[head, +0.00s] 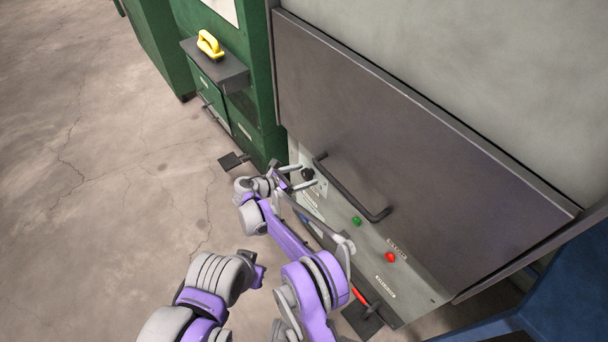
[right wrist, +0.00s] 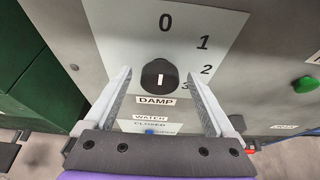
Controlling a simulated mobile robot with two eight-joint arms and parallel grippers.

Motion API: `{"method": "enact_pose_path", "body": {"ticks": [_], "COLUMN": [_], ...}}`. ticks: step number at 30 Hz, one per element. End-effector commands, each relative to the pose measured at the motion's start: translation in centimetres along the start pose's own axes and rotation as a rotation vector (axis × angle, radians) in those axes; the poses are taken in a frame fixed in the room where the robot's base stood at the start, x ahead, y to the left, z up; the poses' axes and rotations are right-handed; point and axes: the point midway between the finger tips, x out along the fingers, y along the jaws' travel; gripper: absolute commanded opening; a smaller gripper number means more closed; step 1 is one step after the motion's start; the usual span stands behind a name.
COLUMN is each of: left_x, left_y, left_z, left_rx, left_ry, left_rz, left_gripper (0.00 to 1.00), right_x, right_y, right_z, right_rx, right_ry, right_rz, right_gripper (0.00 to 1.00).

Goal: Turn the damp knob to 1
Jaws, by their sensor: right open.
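The damp knob (right wrist: 160,75) is round and black with a short white mark, on a pale panel (right wrist: 110,30) above a DAMP label (right wrist: 156,100). Its mark stands upright in the right wrist view, in line with the 0 (right wrist: 165,22). The 1 (right wrist: 203,42), 2 and 3 run down its right side. My right gripper (right wrist: 158,76) is open, with one finger on each side of the knob and gaps between. In the head view the right gripper (head: 308,175) is at the small dark knob (head: 307,173). My left gripper is not in view.
A green button (head: 357,221) and a red button (head: 390,257) sit on the same machine front. A dark handle (head: 350,190) on the large grey cover stands out near my right arm. A yellow-handled tool (head: 209,44) lies on a green cabinet's shelf. Floor at left is clear.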

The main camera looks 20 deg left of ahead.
Motion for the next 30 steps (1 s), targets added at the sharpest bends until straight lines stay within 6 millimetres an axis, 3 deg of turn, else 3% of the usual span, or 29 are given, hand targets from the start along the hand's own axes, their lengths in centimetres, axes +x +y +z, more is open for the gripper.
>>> {"method": "enact_pose_path", "body": {"ticks": [2, 15, 30], "left_x": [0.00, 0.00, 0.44], "left_y": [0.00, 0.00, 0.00], "left_z": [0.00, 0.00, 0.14], "left_rx": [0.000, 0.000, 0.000], "left_ry": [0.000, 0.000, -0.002], "left_rz": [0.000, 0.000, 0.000], "left_gripper": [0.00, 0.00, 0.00], "right_x": [0.01, 0.03, 0.06], "right_y": [-0.01, -0.02, -0.24], "right_z": [0.00, 0.02, 0.01], "right_rx": [0.000, 0.000, 0.135], "right_ry": [0.000, 0.000, 0.000], "right_rz": [0.000, -0.001, 0.055], "right_gripper": [0.84, 0.05, 0.04]}}
